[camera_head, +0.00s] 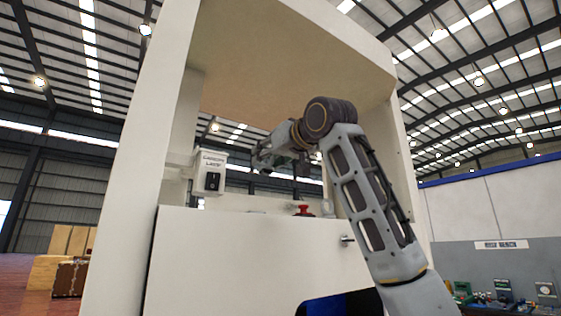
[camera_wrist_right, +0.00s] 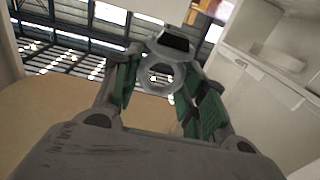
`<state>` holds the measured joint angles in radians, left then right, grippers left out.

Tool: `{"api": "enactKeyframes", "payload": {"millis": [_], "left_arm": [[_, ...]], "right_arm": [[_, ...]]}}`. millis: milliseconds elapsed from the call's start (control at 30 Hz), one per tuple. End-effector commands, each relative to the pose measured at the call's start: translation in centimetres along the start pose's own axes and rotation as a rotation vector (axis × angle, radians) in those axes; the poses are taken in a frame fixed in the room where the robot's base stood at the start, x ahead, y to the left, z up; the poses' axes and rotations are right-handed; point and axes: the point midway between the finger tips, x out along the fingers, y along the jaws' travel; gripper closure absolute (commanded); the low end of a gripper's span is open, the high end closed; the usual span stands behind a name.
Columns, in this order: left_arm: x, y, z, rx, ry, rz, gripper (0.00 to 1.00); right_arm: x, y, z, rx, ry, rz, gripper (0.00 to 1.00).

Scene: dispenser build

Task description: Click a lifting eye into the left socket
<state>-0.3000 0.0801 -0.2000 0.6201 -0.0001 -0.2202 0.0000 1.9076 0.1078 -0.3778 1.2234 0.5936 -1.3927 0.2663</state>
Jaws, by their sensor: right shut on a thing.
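My right arm reaches up into a tall white cabinet (camera_head: 120,215) in the head view. My right gripper (camera_head: 268,160) is inside its opening, small and partly hidden by my wrist. In the right wrist view the right gripper (camera_wrist_right: 160,68), with green finger pads, is shut on a grey lifting eye (camera_wrist_right: 160,91), whose ring faces the camera. A dark-faced grey part (camera_wrist_right: 175,42) shows just beyond the ring; I cannot tell whether it belongs to the eye or is separate. I cannot make out the left socket. My left gripper is not in view.
A white labelled box (camera_head: 211,174) with a black front part is fixed at the opening's left side. A red button (camera_head: 304,208) sits on the ledge below my arm. Wooden crates (camera_head: 70,277) stand at far left, and a bench with small items (camera_head: 503,288) at right.

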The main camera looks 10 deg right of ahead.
Motion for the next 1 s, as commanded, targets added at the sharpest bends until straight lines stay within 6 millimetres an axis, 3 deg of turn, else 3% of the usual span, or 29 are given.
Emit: {"api": "enactKeyframes", "payload": {"millis": [100, 233, 733, 1000], "left_arm": [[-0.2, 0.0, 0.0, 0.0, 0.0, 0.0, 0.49], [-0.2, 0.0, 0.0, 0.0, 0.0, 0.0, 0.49], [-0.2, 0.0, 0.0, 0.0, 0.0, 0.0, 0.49], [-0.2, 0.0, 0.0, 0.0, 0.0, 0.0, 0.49]], "right_arm": [[-0.1, -1.7, -0.4, -0.003, 0.002, 0.001, 0.86], [0.0, -2.6, -0.4, -0.001, 0.0, 0.002, 0.86], [0.0, -2.7, -0.2, 0.0, 0.001, 0.001, 0.86], [0.0, -2.6, 0.8, 0.0, 0.001, 0.002, 0.86]]}}
